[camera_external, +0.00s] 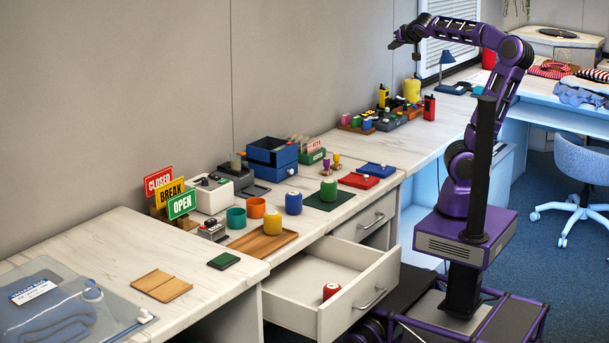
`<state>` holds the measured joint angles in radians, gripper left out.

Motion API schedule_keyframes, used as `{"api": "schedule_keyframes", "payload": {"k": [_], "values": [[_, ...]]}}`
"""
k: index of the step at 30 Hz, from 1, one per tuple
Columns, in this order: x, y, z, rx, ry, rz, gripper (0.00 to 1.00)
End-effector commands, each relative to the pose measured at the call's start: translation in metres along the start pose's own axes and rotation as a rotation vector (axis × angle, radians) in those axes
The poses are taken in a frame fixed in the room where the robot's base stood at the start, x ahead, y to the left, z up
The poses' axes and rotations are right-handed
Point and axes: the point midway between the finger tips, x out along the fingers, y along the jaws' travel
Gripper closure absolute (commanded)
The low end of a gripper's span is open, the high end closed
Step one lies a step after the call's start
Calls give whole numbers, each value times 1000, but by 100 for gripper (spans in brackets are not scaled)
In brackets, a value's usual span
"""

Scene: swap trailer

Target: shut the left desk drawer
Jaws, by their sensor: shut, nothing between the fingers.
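A white desk drawer (352,322) is pulled far out from under the pale wooden desktop, with a metal bar handle (368,299) on its front. A red cylinder with a pale top (331,291) stands inside it. Another drawer (376,215) with a bar handle, farther back along the desk, looks shut. My gripper (392,46) is raised high above the desk at the back, far from the open drawer. It is shut and empty, and its fingers look small and dark here.
My wheeled base stands on the floor close beside the drawers. The desktop (110,236) carries signs, colored cups, jars, a wooden tray (263,242) and a blue box (272,158). A blue chair (583,168) stands on the carpet at right, and a desk lamp (446,67) stands at the back.

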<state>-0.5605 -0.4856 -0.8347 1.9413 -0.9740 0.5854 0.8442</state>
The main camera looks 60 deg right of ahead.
Motion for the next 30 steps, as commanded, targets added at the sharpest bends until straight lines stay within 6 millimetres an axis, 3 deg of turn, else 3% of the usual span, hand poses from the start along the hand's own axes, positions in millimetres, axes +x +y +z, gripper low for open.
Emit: {"api": "schedule_keyframes", "payload": {"k": [15, 30], "values": [[24, 45, -91, 55, 211, 108, 100], [19, 79, -183, 43, 440, 188, 100]]}}
